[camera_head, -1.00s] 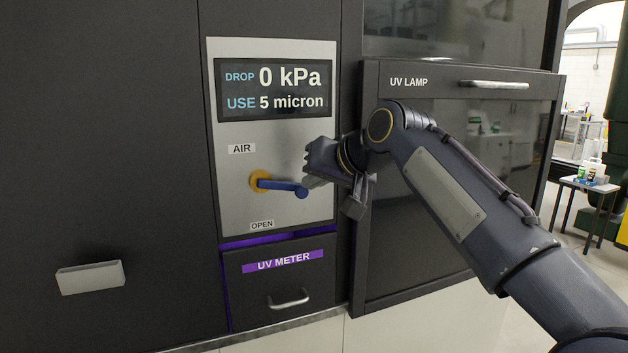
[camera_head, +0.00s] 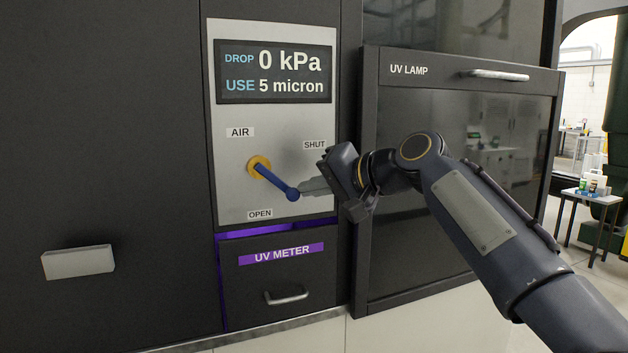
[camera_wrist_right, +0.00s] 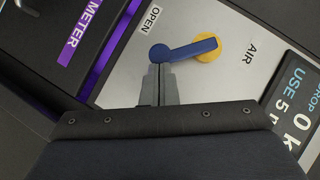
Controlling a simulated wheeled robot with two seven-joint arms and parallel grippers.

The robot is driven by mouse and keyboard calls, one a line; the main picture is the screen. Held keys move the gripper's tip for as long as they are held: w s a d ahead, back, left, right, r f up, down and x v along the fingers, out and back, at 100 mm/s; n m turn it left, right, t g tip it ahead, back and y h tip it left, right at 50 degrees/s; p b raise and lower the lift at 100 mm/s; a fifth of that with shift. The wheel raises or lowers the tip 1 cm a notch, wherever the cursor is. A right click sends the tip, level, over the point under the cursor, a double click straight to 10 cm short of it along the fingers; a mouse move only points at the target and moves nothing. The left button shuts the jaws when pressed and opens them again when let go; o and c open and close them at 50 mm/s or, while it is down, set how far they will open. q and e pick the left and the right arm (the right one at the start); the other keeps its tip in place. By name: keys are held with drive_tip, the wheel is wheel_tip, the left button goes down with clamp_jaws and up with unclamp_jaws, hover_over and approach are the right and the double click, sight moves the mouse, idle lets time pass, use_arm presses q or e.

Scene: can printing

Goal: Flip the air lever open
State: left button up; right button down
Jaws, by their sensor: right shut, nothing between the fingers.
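The blue air lever (camera_head: 276,181) turns on a yellow-orange hub on the light grey panel (camera_head: 235,205). It slants down and to the right, between the SHUT label (camera_head: 314,145) and the OPEN label (camera_head: 260,214). My right gripper (camera_head: 302,188) is shut and empty, its fingertips at the right side of the lever's knobbed end. In the right wrist view the lever (camera_wrist_right: 184,49) shows with the shut fingertips (camera_wrist_right: 159,68) at or very near its end; I cannot tell if they touch. My left gripper is not in view.
Above the lever a display (camera_head: 275,73) reads DROP 0 kPa, USE 5 micron. The UV METER drawer (camera_head: 285,270) is below. The UV LAMP door (camera_head: 450,180) stands out to the right, behind my right arm. A handle (camera_head: 78,262) juts out at lower left.

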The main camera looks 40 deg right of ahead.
use_arm(q)
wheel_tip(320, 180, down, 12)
drive_tip(key=b, duration=1.1)
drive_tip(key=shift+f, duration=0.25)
use_arm(e)
drive_tip(key=w+a+f+m+t+y, duration=0.1)
drive_tip(key=a+f+m+t+y, duration=0.1)
drive_tip(key=a+f+m+t, duration=0.2)
drive_tip(key=shift+w+f+m+t, duration=0.15)
drive_tip(key=shift+f+m+t, duration=0.25)
drive_tip(key=shift+m, duration=1)
drive_tip(key=shift+a, duration=0.1)
